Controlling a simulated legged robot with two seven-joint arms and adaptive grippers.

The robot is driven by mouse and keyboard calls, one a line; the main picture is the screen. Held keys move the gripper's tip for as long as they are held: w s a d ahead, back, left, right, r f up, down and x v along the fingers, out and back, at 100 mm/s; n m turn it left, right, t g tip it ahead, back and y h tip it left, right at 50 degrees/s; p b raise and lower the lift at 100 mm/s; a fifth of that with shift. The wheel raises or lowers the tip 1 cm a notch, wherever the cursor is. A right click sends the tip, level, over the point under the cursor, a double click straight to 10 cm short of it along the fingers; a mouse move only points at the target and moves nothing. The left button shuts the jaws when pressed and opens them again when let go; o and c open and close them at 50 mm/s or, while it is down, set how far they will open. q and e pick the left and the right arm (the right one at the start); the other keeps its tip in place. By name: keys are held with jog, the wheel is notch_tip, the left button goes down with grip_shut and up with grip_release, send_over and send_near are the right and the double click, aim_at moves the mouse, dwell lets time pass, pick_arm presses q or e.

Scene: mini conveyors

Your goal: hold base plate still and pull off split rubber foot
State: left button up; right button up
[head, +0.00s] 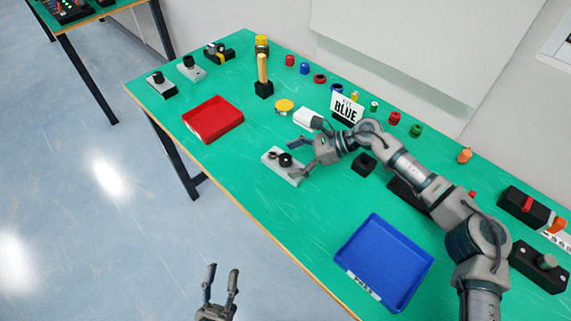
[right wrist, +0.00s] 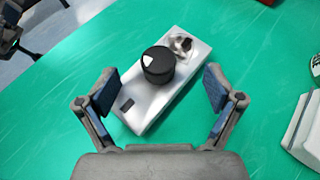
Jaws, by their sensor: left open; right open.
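The pale grey base plate (head: 279,172) lies on the green table, and also shows in the right wrist view (right wrist: 150,108). A round black rubber foot (head: 285,160) stands on it; in the right wrist view the foot (right wrist: 158,66) has a white patch on its side. A small metallic and dark fitting (right wrist: 182,44) sits near the plate's far end. My right gripper (head: 299,157) is open above the plate, its fingers on either side with nothing between them gripped. My left gripper (head: 222,273) is open and empty, off the table's front edge.
A red tray (head: 190,127) lies left of the plate and a blue tray (head: 345,262) to the right. A white block (head: 307,119), a yellow disc (head: 284,104) and a "BLUE" sign (head: 346,108) stand behind. The front strip of table is clear.

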jog(key=shift+s+a+f, duration=0.1)
jog(key=shift+a+f, duration=0.25)
jog(key=shift+f, duration=0.25)
